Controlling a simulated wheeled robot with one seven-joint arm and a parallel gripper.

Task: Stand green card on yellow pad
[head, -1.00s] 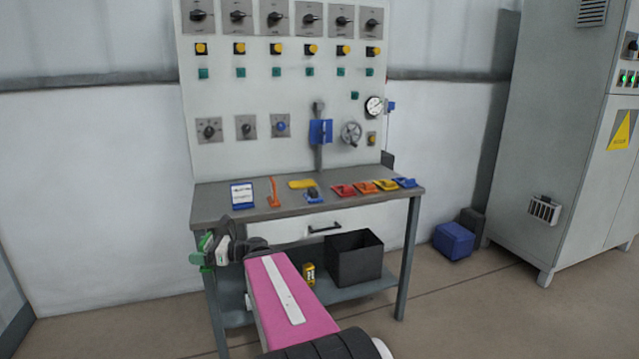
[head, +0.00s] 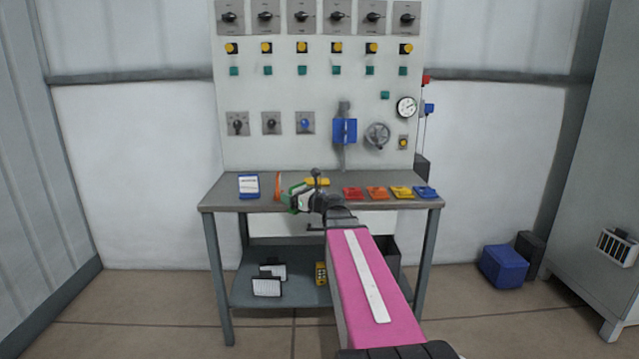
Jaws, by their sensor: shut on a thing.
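My gripper (head: 297,199) is over the front part of the workbench in the head view, its fingers pointing left. It is shut on the green card (head: 287,197), of which only small green parts show around the fingers. Its tilt cannot be told. The flat yellow pad (head: 318,182) lies on the bench top, just behind and to the right of the gripper, partly covered by my wrist. No card stands on the part of the pad that shows.
The bench (head: 222,198) also bears a blue-and-white sign (head: 249,186), an orange upright piece (head: 277,186) beside my gripper, and a row of red (head: 353,193), orange, yellow and blue pieces at right. A switch panel (head: 270,150) rises behind.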

